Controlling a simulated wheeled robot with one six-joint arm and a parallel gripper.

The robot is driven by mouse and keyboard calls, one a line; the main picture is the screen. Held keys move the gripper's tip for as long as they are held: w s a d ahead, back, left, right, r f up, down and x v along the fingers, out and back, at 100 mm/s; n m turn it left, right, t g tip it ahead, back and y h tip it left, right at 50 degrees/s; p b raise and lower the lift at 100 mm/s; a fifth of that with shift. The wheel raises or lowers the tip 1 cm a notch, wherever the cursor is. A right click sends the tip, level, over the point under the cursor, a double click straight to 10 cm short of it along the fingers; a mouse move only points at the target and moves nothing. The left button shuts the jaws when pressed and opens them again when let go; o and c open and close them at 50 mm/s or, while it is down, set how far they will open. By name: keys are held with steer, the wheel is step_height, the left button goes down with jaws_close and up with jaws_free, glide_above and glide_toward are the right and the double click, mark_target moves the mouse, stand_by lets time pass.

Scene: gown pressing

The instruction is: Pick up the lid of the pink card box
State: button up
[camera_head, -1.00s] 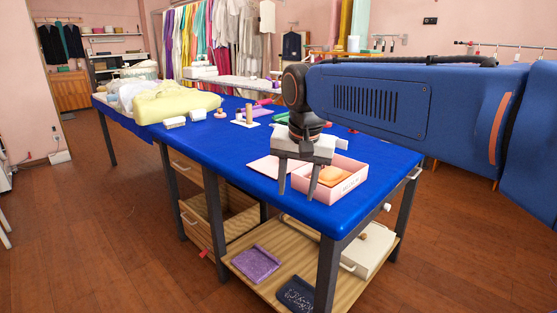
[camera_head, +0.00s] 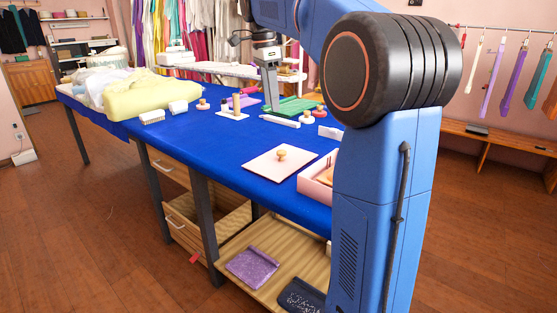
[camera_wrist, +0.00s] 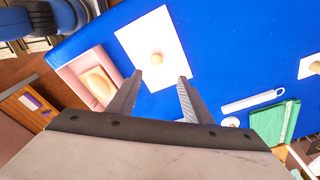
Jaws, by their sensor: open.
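My gripper (camera_head: 270,92) is open and empty, raised above the table. In the wrist view its fingers (camera_wrist: 158,80) are spread apart, touching nothing.
A green folded cloth (camera_head: 293,107), a white bar-shaped item (camera_head: 280,121) and several small knobbed things stand farther back. A yellow cloth heap (camera_head: 150,95) is at the table's far left. The blue tabletop (camera_head: 215,150) left of the lid is clear.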

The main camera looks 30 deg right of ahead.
glide_above(281, 151)
steer(key=a, duration=0.1)
steer(key=f, duration=1.1)
steer(key=shift+w+a+f, duration=0.15)
steer(key=shift+w+f, duration=0.25)
steer(key=f, duration=0.2)
steer(key=s+d+f, duration=0.1)
steer(key=f, duration=0.1)
steer(key=shift+f, duration=0.65)
steer(key=shift+c, duration=0.7)
steer(key=c, duration=0.9)
